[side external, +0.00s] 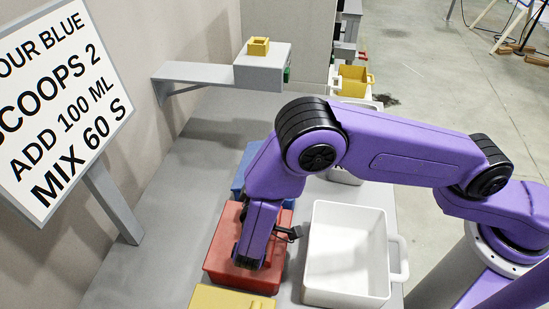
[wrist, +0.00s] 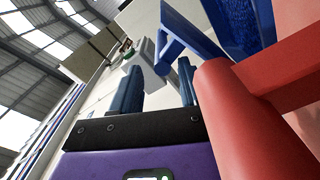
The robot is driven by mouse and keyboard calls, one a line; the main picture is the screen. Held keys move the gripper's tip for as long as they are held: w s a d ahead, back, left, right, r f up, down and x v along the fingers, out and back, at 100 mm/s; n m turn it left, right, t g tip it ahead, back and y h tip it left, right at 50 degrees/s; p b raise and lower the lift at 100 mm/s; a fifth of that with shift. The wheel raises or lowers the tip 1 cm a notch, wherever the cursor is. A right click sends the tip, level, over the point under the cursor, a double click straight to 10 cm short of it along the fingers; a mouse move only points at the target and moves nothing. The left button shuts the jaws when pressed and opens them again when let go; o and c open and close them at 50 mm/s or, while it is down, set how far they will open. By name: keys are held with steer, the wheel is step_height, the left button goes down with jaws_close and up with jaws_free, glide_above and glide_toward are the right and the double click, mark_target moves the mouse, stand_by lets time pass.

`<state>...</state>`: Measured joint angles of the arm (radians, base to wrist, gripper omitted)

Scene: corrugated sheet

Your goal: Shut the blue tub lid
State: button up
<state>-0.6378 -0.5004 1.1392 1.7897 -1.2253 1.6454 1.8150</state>
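The blue tub (side external: 247,165) stands behind the red tub in the side view, mostly hidden by my arm. In the wrist view a blue rim or panel (wrist: 190,32) slants across the top, beside blue grainy contents (wrist: 229,22), so the tub looks open. Which blue part is the lid I cannot tell. My gripper (wrist: 158,66) shows two dark blue fingers standing apart with nothing between them. They point toward the blue parts, and contact is not visible.
The red tub (side external: 214,262) lies under my wrist, and red parts (wrist: 240,125) loom close at right in the wrist view. A white bin (side external: 345,214) stands to the right. A yellow tub (side external: 228,298) is in front. A grey shelf (side external: 200,73) projects behind.

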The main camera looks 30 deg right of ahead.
steer(key=v, duration=1.4)
steer(key=shift+w+d+r, duration=0.1)
steer(key=shift+w+d, duration=0.05)
steer(key=shift+w, duration=0.05)
jaws_close()
steer(key=w+d+r+n+g+y, duration=0.3)
steer(key=w+d+r+g+y, duration=0.3)
steer(key=w+r, duration=0.25)
steer(key=w+d+r+n+g+y, duration=0.2)
steer(key=w+d+r+g+y, duration=0.35)
steer(key=w+r+g, duration=0.35)
steer(key=shift+t, duration=0.5)
steer(key=f, duration=0.4)
steer(key=d+f, duration=0.1)
steer(key=f, duration=0.4)
steer(key=s+f, duration=0.1)
steer(key=f, duration=0.3)
steer(key=shift+d+f, duration=0.25)
steer(key=shift+d, duration=0.05)
steer(key=shift+s+d+f, duration=0.4)
steer(key=shift+f, duration=0.05)
